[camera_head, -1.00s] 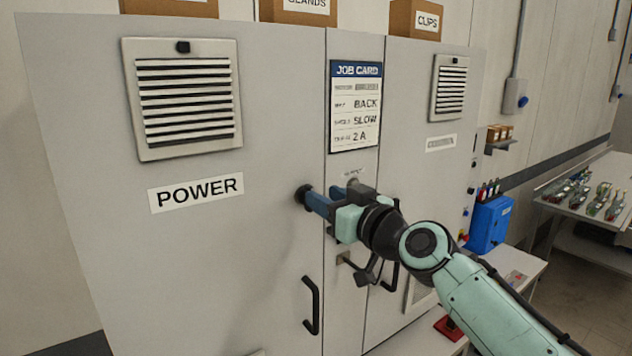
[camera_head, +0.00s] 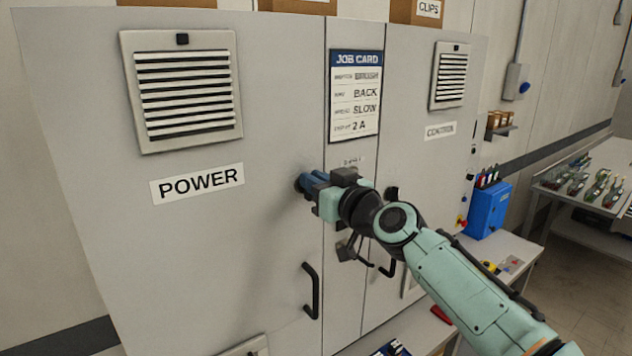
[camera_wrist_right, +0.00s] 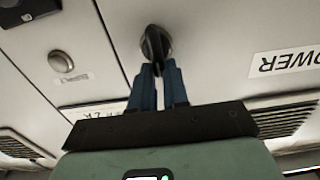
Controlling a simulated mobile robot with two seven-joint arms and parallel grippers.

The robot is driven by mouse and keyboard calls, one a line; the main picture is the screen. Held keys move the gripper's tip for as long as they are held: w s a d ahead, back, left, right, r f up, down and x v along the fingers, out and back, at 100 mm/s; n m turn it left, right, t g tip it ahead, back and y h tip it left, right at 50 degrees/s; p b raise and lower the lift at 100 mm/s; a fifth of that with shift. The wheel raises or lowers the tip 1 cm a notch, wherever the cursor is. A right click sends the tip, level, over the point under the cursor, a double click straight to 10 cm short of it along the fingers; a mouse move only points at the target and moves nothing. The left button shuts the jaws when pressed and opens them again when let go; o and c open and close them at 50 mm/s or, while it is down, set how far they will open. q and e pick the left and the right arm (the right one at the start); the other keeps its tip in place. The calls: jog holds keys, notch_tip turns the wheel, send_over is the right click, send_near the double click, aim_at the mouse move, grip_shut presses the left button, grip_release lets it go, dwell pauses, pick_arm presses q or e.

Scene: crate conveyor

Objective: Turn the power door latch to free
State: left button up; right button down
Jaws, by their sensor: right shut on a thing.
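The power door latch is a black knob on a round base (camera_wrist_right: 155,42) at the right edge of the power door (camera_head: 250,250), right of the POWER label (camera_head: 197,184). My right gripper (camera_head: 313,184) reaches it from the right with its blue fingers. In the right wrist view the fingers (camera_wrist_right: 157,72) are shut on the black latch knob. In the head view the gripper hides most of the latch. Whether the knob stands at free or locked cannot be read. My left gripper is not in view.
A black door handle (camera_head: 311,290) sits below the latch. A job card (camera_head: 355,97) hangs on the narrow middle panel. A blue box (camera_head: 488,212) and a bench with bottles (camera_head: 590,190) stand at the right.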

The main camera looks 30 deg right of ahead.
jog(key=shift+d+f+m, duration=0.3)
jog(key=shift+d+m, duration=0.05)
jog(key=shift+m, duration=2.6)
jog(key=shift+d+f+m, duration=0.35)
jog(key=shift+m, duration=2.65)
jog(key=shift+d+f+m, duration=0.3)
jog(key=shift+d+m, duration=0.05)
jog(key=shift+m, duration=2.6)
jog(key=c, duration=1.1)
grip_release()
jog(key=shift+w, duration=0.1)
jog(key=shift+f, duration=0.1)
